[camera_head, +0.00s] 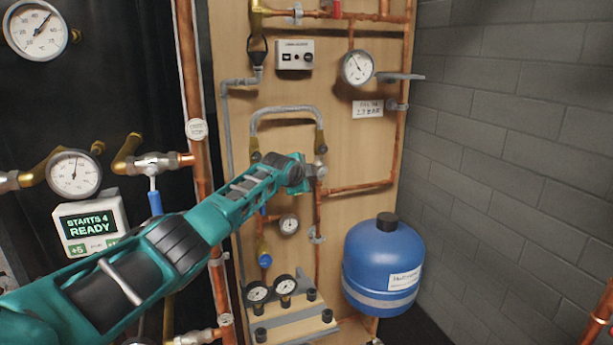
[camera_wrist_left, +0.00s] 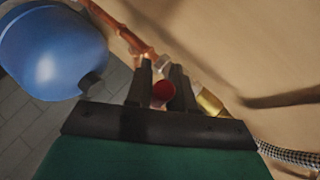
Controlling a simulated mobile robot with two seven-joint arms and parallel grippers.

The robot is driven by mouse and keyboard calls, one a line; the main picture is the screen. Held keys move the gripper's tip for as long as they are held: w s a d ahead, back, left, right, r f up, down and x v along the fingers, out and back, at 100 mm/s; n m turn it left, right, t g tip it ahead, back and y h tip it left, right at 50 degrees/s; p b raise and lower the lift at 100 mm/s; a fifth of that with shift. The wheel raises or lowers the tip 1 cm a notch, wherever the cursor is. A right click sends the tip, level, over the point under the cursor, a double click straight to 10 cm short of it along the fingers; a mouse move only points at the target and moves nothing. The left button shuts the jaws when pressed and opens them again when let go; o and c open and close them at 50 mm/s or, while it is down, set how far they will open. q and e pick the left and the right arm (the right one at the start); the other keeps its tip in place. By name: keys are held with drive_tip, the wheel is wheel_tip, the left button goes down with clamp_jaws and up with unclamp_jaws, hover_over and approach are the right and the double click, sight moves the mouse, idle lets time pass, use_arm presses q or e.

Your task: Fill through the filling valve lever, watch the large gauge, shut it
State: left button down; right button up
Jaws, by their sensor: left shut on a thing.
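My left gripper (camera_head: 312,171) reaches across the board to the valve at the lower right end of a grey hose loop (camera_head: 284,109). In the left wrist view its two dark fingers (camera_wrist_left: 162,72) are shut on a red lever (camera_wrist_left: 163,91), seen end-on between them. My gripper and arm hide most of that valve in the head view. The large gauge (camera_head: 358,68) is round and white, above and right of my gripper. Its needle points up and left; its numbers are too small to read. My right gripper is not in view.
A blue tank (camera_head: 384,266) stands at lower right. Copper pipes (camera_head: 359,188) run close around the gripper. A brick wall (camera_head: 510,130) is at right.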

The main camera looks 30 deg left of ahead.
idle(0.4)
use_arm(q)
drive_tip(key=c, duration=1.3)
unclamp_jaws()
drive_tip(key=shift+o, duration=1.1)
drive_tip(key=shift+s+r, duration=0.1)
drive_tip(key=shift+r, duration=0.05)
drive_tip(key=shift+p+v, duration=0.55)
drive_tip(key=shift+v, duration=0.65)
drive_tip(key=v, duration=1)
drive_tip(key=shift+s, duration=0.15)
